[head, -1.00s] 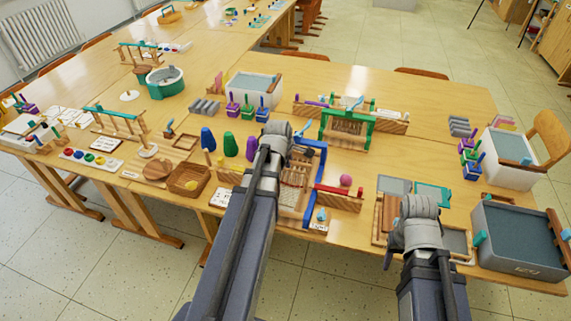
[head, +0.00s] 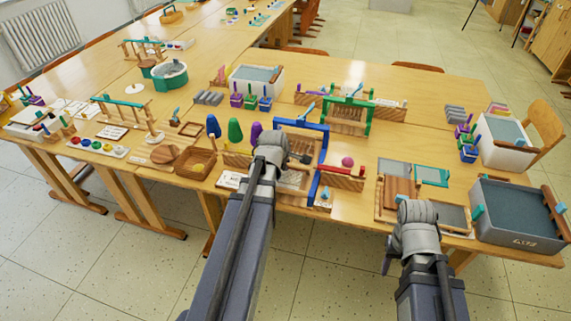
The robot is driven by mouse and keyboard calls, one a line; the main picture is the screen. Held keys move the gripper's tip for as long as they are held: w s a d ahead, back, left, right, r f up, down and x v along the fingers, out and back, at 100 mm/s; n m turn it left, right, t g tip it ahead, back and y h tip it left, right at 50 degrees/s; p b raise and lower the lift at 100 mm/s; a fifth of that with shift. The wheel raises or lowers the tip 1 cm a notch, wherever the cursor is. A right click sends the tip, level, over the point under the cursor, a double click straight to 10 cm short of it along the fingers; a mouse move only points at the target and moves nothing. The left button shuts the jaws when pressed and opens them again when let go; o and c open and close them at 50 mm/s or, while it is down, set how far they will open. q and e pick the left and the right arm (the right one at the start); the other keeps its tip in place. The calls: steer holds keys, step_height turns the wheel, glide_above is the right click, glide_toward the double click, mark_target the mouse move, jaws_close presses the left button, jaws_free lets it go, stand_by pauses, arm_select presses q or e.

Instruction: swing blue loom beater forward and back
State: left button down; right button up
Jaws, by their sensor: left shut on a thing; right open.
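The blue loom stands near the table's front edge, with a wooden frame and pale warp. Its blue beater (head: 302,125) shows as an arch at the loom's far side, with its right leg leaning down. My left gripper (head: 288,152) is over the loom's left part, shut on the beater; my own wrist hides the fingers and the contact. A blue upright piece (head: 313,189) stands at the loom's near right. My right gripper (head: 415,212) is open over the front edge, right of the loom, with its fingers mostly hidden.
A green loom (head: 348,108) stands behind. A red bar on wood (head: 342,181) and a pink ball (head: 347,162) lie to the right. A wooden tray (head: 402,190) and a grey bin (head: 515,240) are further right. A basket (head: 196,165) and colored cones (head: 235,130) are left.

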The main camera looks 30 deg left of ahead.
arm_select(q)
steer(key=shift+s+d+f+b, duration=0.2)
steer(key=shift+s+f, duration=0.1)
steer(key=shift+s, duration=0.15)
steer(key=shift+s+d+f+b, duration=0.15)
steer(key=shift+s+f, duration=0.1)
steer(key=shift+s, duration=0.25)
steer(key=c, duration=0.8)
jaws_free()
steer(key=shift+a+f, duration=0.1)
steer(key=shift+r+p, duration=0.65)
steer(key=shift+p, duration=0.05)
steer(key=p+v, duration=0.5)
steer(key=v, duration=0.1)
steer(key=shift+s+r, duration=0.25)
steer(key=shift+r, duration=0.05)
